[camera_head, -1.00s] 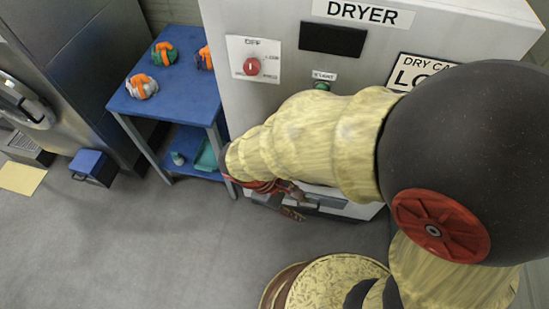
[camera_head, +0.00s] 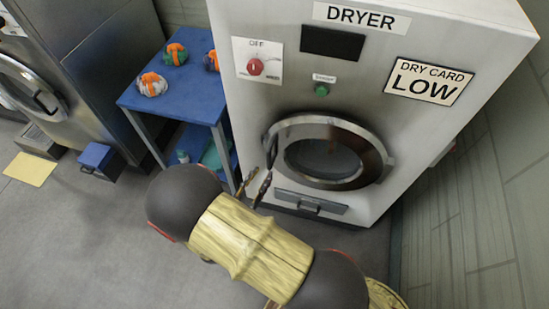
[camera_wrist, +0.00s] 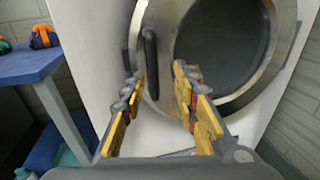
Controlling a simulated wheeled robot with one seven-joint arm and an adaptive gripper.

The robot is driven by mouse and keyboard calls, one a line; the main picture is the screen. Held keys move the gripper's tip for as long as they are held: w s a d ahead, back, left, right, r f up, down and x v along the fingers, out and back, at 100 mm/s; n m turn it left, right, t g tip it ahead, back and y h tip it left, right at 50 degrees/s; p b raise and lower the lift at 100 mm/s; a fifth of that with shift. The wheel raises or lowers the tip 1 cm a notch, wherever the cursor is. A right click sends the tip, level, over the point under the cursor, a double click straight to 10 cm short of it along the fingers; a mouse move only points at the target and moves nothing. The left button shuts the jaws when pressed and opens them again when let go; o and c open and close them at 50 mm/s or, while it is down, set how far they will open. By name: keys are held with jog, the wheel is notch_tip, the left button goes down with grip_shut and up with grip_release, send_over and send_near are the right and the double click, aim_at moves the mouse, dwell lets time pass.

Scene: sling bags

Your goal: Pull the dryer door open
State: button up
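The dryer (camera_head: 350,75) is a white cabinet with a round, metal-rimmed door (camera_head: 368,136) and dark glass. The door looks shut. Its dark upright handle (camera_head: 270,148) is on the door's left side. In the wrist view the handle (camera_wrist: 151,62) appears between the two yellow-padded fingers of my gripper (camera_wrist: 158,78), which are spread apart. In the head view my gripper (camera_head: 262,178) is just below and left of the handle. I cannot tell whether the fingers reach around the handle or are short of it. Nothing is held.
A blue table (camera_head: 185,97) with several orange-banded rolled items stands left of the dryer. The dryer front has a red OFF knob (camera_head: 255,67), a green button (camera_head: 321,90) and a LOW dry card (camera_head: 428,81). A drawer (camera_head: 311,202) lies below the door.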

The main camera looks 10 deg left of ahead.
aim_at(268, 159)
jog(key=shift+t, duration=0.3)
jog(key=x, duration=0.2)
jog(key=b+x, duration=0.1)
jog(key=x, duration=0.2)
jog(key=a+r+b+x, duration=0.1)
jog(key=x, duration=0.2)
jog(key=shift+w, duration=0.15)
jog(key=shift+c, duration=0.8)
grip_shut()
